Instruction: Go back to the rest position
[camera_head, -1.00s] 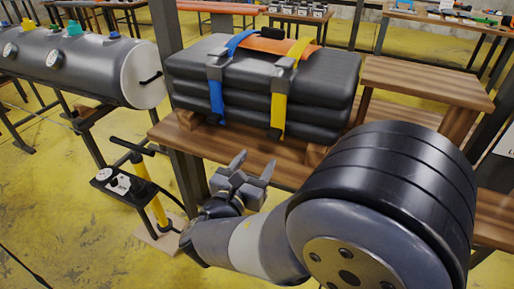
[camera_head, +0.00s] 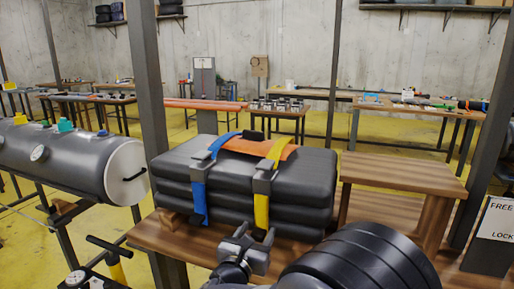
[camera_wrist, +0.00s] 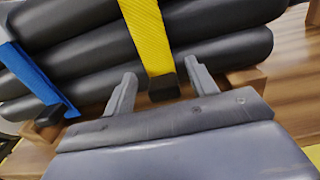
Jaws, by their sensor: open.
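My gripper (camera_head: 254,236) is open and empty in the head view, just in front of the strapped black boat bundle (camera_head: 300,187). The bundle lies on a wooden table (camera_head: 165,241), held by a blue strap (camera_head: 198,200) and a yellow strap (camera_head: 262,207), with an orange piece (camera_head: 245,149) on top. In the wrist view the two fingers (camera_wrist: 160,88) stand apart, with the hanging end of the yellow strap (camera_wrist: 148,35) showing between and beyond them. I cannot tell whether a finger touches the bundle.
A grey cylinder (camera_head: 75,165) with gauges lies on a stand at left. A pump with a yellow tube (camera_head: 116,268) stands at lower left. A raised wooden bench (camera_head: 400,174) is right of the bundle. Dark posts (camera_head: 148,95) rise beside the table.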

